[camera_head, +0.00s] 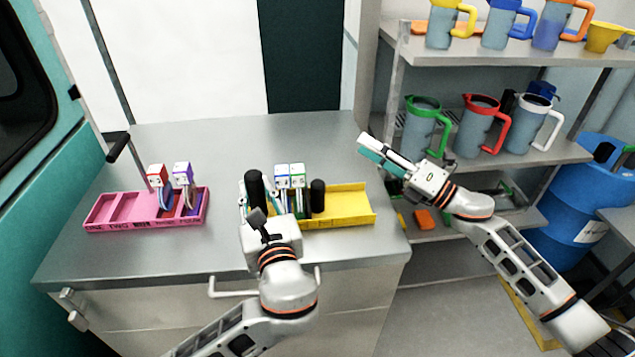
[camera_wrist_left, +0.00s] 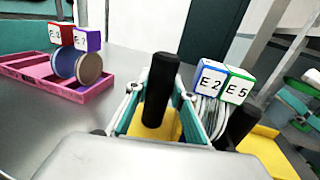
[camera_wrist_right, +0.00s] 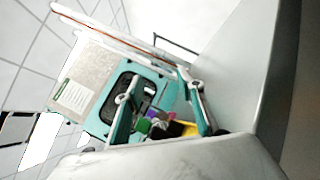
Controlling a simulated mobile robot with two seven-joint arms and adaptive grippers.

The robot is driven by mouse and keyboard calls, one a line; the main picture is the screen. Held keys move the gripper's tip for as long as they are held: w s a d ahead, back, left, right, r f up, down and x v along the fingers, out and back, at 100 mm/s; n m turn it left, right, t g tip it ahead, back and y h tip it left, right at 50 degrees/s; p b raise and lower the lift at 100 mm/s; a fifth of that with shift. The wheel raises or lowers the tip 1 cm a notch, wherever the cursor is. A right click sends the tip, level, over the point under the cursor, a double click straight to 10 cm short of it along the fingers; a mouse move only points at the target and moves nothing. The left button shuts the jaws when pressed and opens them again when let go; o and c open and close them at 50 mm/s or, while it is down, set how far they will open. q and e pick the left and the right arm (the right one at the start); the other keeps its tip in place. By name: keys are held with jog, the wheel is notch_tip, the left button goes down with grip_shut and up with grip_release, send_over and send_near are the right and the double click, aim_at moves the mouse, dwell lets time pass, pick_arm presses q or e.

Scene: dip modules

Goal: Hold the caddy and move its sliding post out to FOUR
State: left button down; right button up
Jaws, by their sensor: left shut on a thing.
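The yellow caddy (camera_head: 345,207) lies on the grey counter. A black post (camera_head: 255,186) stands at its left end and a second black post (camera_head: 318,194) stands near its middle. Two modules (camera_head: 289,177), with blue and green edges and marked E2 and E5 in the left wrist view (camera_wrist_left: 222,82), stand between the posts. My left gripper (camera_head: 257,215) is shut on the left black post, which rises between its fingers in the left wrist view (camera_wrist_left: 160,90). My right gripper (camera_head: 378,152) is open and empty, raised right of the caddy. The caddy's slot words are hidden or unreadable.
A pink caddy (camera_head: 132,209) with red and purple modules sits left on the counter. Shelves with jugs (camera_head: 480,125) stand at the right, behind my right arm. A blue barrel (camera_head: 590,210) is far right. The counter behind the caddies is clear.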

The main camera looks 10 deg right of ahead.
aim_at(320, 182)
jog(key=s+a+r+n+g+y, duration=0.25)
jog(key=s+a+n+g, duration=0.2)
jog(key=n+g, duration=0.5)
jog(key=s+d+n+g+h, duration=0.3)
jog(key=n+g+h, duration=0.15)
jog(key=n, duration=0.55)
jog(key=x, duration=1.2)
jog(key=shift+w+a+f, duration=0.1)
jog(key=shift+w+f, duration=0.05)
jog(key=shift+w, duration=0.05)
grip_shut()
